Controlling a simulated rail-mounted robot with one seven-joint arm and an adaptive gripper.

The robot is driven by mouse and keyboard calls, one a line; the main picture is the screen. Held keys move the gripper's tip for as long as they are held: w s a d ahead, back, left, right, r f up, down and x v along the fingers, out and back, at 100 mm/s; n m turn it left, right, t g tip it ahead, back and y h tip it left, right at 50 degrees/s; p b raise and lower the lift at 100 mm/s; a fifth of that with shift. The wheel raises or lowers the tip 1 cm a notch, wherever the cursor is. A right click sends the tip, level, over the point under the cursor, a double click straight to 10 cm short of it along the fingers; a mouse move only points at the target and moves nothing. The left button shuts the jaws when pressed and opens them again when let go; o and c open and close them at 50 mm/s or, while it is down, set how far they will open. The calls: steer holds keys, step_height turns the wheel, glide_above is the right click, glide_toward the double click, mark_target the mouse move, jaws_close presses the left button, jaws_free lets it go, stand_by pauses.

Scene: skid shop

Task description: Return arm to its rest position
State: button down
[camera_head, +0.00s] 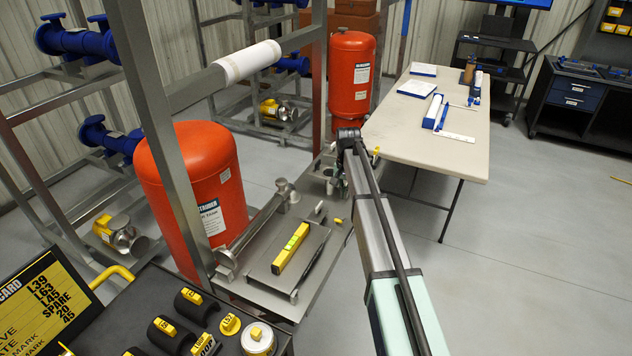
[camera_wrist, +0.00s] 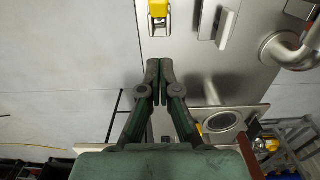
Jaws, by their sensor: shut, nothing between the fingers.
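My gripper (camera_wrist: 160,70) shows in the wrist view with its two dark fingertips together and nothing between them. It is over the edge of a grey metal bench, seen from above, with pale floor to the left. In the head view my arm (camera_head: 375,220) reaches forward over the right side of the skid bench (camera_head: 328,268); I cannot make out the gripper there. A yellow spirit level (camera_head: 290,249) lies on a raised plate on the bench, left of my arm.
Two red tanks (camera_head: 194,185) (camera_head: 350,78) stand by the grey frame. A pale table (camera_head: 462,141) with papers and tools is at the right back. A dark tray with yellow-tagged parts is at the lower left. Open floor (camera_head: 550,230) lies to the right.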

steer(key=s+d+f+n, duration=0.15)
steer(key=s+f, duration=0.45)
steer(key=s, duration=0.6)
steer(key=s+f+n, duration=0.2)
steer(key=s+f, duration=0.4)
steer(key=s, duration=0.7)
steer(key=s+d+f+n, duration=0.15)
steer(key=s+f, duration=0.45)
steer(key=s, duration=0.6)
steer(key=s+f+g+b, duration=0.2)
steer(key=s+f+g, duration=0.1)
steer(key=s+f, duration=0.8)
steer(key=s+f+g+b, duration=0.2)
steer(key=s+f, duration=0.9)
steer(key=s, duration=0.7)
steer(key=shift+f+n+g, duration=0.3)
steer(key=shift+g, duration=0.6)
